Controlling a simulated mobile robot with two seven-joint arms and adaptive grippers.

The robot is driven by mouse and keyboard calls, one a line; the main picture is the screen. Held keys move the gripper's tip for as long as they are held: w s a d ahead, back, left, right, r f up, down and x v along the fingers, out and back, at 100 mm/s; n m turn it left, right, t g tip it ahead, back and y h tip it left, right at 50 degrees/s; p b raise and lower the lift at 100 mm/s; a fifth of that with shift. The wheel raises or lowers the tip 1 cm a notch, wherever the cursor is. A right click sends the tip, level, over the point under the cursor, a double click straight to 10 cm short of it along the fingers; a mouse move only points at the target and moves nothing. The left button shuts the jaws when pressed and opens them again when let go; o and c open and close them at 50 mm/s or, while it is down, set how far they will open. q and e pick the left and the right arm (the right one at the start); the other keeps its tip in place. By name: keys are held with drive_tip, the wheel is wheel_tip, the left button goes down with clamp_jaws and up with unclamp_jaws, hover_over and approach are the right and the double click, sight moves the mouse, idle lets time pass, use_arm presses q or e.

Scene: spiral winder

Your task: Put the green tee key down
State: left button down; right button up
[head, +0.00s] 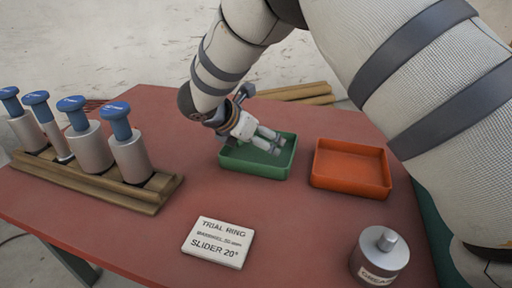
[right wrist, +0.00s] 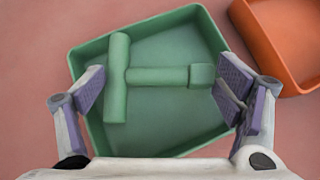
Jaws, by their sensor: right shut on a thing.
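The green tee key (right wrist: 118,85) shows in the right wrist view, its crossbar at the left and its shank pointing right. It is inside the outline of the green tray (head: 252,171); I cannot tell whether it touches the tray floor. My right gripper (head: 268,144) points down into this tray. In the right wrist view its fingers stand wide apart at the two ends of the key, shut on it lengthwise. In the head view the fingers largely hide the key. My left gripper is out of view.
An orange tray (head: 350,187) stands just right of the green one. A wooden rack (head: 95,180) with several blue-topped grey cylinders is at the left. A label card (head: 218,242) and a grey canister (head: 379,257) are at the front. The red tabletop (head: 200,195) is clear between them.

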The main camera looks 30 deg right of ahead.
drive_tip(key=shift+s+a+f, duration=0.1)
drive_tip(key=shift+f, duration=1.25)
drive_tip(key=shift+f, duration=0.1)
drive_tip(key=o, duration=1.5)
drive_tip(key=shift+a+r, duration=0.15)
drive_tip(key=shift+r, duration=0.15)
drive_tip(key=v, duration=1.1)
drive_tip(key=shift+s+a+r+p, duration=0.1)
drive_tip(key=shift+a+r+p, duration=0.15)
drive_tip(key=shift+p, duration=0.15)
